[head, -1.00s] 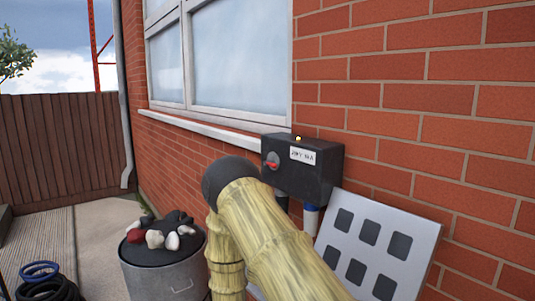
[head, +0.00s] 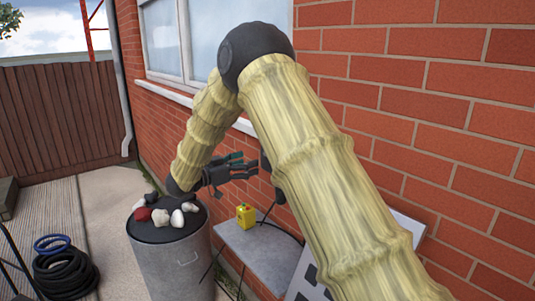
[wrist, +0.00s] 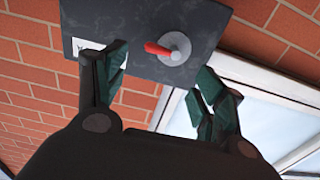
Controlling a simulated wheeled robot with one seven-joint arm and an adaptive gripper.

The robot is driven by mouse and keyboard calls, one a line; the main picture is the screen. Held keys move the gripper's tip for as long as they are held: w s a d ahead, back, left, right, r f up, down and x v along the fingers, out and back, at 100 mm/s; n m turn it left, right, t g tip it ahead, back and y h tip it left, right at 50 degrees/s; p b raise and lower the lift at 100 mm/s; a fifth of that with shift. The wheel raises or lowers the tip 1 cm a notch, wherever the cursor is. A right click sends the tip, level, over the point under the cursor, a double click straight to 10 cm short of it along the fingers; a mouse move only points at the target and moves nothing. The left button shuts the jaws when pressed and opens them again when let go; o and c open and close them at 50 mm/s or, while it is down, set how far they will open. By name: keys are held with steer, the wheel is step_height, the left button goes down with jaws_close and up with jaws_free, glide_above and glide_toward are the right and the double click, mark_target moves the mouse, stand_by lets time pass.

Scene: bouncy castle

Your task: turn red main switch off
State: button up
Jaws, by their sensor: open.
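The main switch is a red lever (wrist: 157,48) on a round grey knob (wrist: 175,46), on the face of a dark grey box (wrist: 117,18). In the wrist view the lever points left from the knob, tilted slightly up. My gripper (wrist: 163,66) is open and empty. Its two fingers frame the lever from either side, apart from it; the left finger overlaps the white label (wrist: 85,46) in the picture. In the head view my gripper (head: 247,166) reaches right towards the box, which my arm almost wholly hides there. The lever is hidden in that view.
A brick wall (head: 430,100) and window (head: 215,30) stand behind. Coiled hoses (head: 62,275) lie at the lower left.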

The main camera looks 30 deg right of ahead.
steer(key=d+p, duration=0.4)
steer(key=d, duration=0.5)
steer(key=shift+w+d, duration=0.25)
steer(key=shift+w, duration=0.2)
